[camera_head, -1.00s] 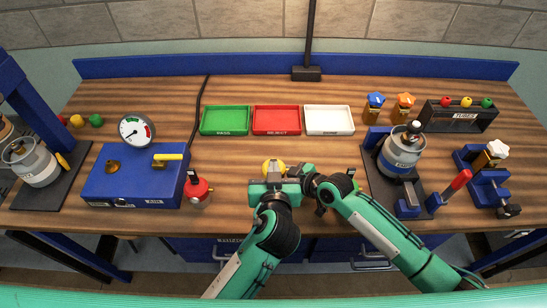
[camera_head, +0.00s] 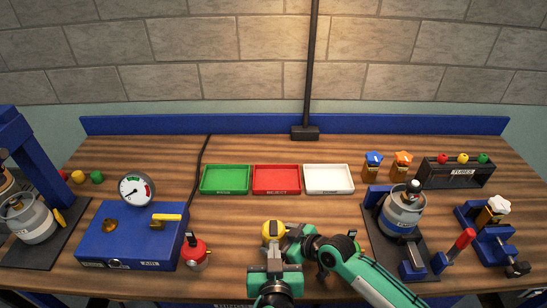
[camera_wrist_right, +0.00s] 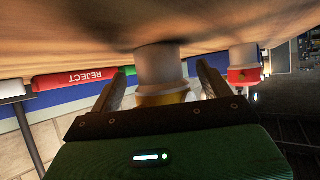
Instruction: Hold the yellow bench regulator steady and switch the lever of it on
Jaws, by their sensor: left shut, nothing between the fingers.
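The yellow bench regulator (camera_head: 271,229) stands near the front middle of the bench; its rounded yellow top shows in the head view. My right gripper (camera_head: 291,235) reaches it from the right. In the right wrist view the fingers of my right gripper (camera_wrist_right: 163,88) lie either side of the regulator's yellow body (camera_wrist_right: 165,99), with a pale cylindrical part beyond; it looks clasped, though contact is hard to see. My left gripper (camera_head: 275,262) is shut and empty, just in front of the regulator on the near side. The lever is hidden behind my grippers.
A red regulator (camera_head: 196,252) stands left, beside a blue gauge box (camera_head: 95,245). Green (camera_head: 203,180), red (camera_head: 277,192) and white (camera_head: 329,191) trays lie behind. A gas canister (camera_head: 401,214) on a dark stand is to the right. Bench between trays and regulator is clear.

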